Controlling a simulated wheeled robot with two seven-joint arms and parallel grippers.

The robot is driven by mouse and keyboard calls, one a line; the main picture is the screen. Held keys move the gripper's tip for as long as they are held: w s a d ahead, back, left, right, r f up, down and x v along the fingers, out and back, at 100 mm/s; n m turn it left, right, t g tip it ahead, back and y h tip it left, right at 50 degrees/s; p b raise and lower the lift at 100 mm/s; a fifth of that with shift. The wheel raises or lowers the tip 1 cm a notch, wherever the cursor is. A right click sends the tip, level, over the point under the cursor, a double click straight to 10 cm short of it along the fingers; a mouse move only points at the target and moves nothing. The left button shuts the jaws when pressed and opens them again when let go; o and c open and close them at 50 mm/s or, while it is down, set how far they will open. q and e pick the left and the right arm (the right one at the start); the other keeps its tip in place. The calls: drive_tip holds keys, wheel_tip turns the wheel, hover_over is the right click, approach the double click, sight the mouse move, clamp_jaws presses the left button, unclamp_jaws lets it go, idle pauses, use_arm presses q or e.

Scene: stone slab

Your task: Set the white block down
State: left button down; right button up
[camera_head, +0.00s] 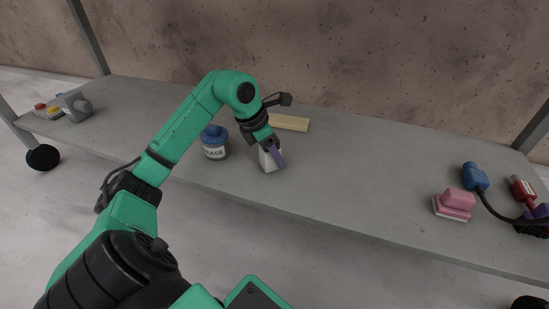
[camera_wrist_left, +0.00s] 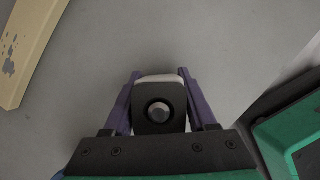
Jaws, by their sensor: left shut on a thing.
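In the left wrist view the block (camera_wrist_left: 160,77) shows a pale upper edge, with a black face and a round grey disc towards me. Both fingers of the left gripper (camera_wrist_left: 160,100) are closed against its sides. The block is low over the slab; I cannot tell whether its underside touches it. My right gripper is not in view.
A blue-lidded grease jar (camera_head: 215,143) stands just left of the block. A pale wooden bar (camera_head: 289,123) lies behind it, also in the left wrist view (camera_wrist_left: 28,45). The slab between is clear.

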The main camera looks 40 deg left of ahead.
use_arm(q)
drive_tip(key=shift+f, duration=0.15)
drive_tip(key=shift+c, duration=1)
unclamp_jaws()
drive_tip(key=shift+r, duration=0.25)
drive_tip(key=p+v, duration=0.5)
drive_tip(key=v, duration=0.7)
drive_tip(key=shift+w, duration=0.1)
